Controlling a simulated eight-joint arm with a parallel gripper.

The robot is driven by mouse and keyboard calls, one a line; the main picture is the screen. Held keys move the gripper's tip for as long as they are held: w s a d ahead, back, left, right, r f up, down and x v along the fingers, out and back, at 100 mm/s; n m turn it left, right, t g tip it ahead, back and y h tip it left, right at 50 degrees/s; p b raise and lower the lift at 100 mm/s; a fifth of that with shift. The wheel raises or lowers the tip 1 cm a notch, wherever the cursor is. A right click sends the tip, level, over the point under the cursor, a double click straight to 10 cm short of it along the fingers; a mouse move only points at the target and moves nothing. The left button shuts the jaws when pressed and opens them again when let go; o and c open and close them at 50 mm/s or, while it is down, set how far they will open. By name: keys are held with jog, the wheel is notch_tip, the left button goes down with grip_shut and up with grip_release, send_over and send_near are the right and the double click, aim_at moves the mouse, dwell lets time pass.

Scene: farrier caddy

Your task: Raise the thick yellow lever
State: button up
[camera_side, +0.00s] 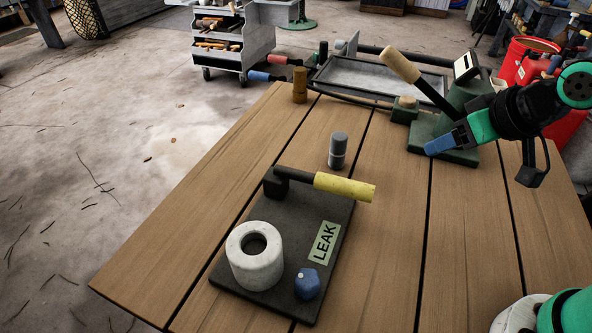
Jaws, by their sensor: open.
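The thick yellow lever (344,187) is a yellow-sleeved handle on a dark arm. It lies roughly level, pointing right from a black pivot block at the back of a dark base plate (262,217). The plate lies on the wooden table and bears a label reading LEAK (323,242). My gripper (487,160) is at the upper right, above the table and well apart from the yellow lever. It has one blue-tipped finger and one dark finger, spread apart with nothing seen between them.
A white ring (253,268) and blue knob (307,284) sit on the plate's front. A grey cylinder (338,150) stands behind the lever. A green device with a tan-handled lever (401,66) is near my gripper. A grey tray (375,78) lies at the back.

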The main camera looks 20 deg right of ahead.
jog(key=shift+o, duration=1.2)
jog(key=n+g+y, duration=0.5)
jog(key=n, duration=0.3)
send_over(348, 180)
jog(key=d, duration=0.2)
jog(key=f, duration=0.1)
jog(key=s+f, duration=0.1)
jog(key=shift+d+f, duration=0.1)
jog(key=shift+f, duration=0.25)
jog(key=shift+x, duration=2.75)
grip_shut()
